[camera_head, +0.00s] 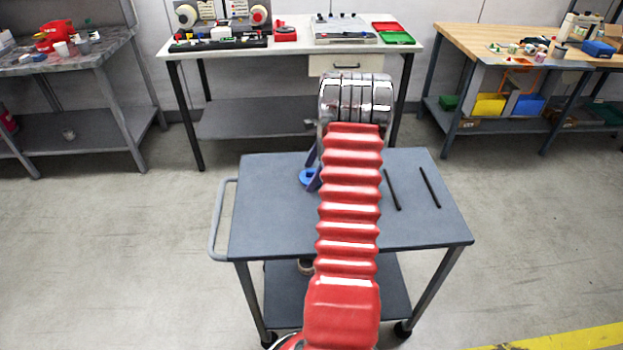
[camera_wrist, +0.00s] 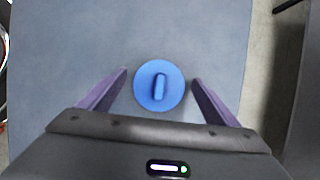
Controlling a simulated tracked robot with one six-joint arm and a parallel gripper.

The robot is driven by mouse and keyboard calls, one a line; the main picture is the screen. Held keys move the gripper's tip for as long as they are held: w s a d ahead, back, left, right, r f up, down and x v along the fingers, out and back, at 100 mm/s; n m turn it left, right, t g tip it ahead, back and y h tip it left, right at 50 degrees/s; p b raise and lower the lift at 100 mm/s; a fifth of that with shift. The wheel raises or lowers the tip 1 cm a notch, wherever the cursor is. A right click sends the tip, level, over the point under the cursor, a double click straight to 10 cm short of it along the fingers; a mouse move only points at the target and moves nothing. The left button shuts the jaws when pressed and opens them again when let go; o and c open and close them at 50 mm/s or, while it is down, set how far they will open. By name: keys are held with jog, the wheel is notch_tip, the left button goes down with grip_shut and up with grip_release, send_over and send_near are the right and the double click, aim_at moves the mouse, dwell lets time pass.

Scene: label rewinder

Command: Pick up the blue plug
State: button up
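The blue plug (camera_wrist: 148,92) is a round blue disc with a raised bar grip across its middle. It rests on the grey top of the cart (camera_head: 268,215). In the wrist view it lies between the two purple fingers of my gripper (camera_wrist: 159,77), with a gap on each side. The fingers are open and do not touch it. In the head view the plug (camera_head: 306,177) shows only in part at the left of my red arm, beside a purple finger (camera_head: 315,180). My arm hides the rest of the gripper there.
Two thin black rods (camera_head: 391,189) lie on the cart right of my arm. A white workbench (camera_head: 290,48) with devices and red and green trays stands behind. Benches stand at left (camera_head: 75,62) and right (camera_head: 480,38). Floor around the cart is clear.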

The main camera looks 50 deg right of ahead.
aim_at(312, 171)
jog(key=c, duration=1)
notch_tip(312, 171, up, 10)
dwell(0.4)
dwell(0.4)
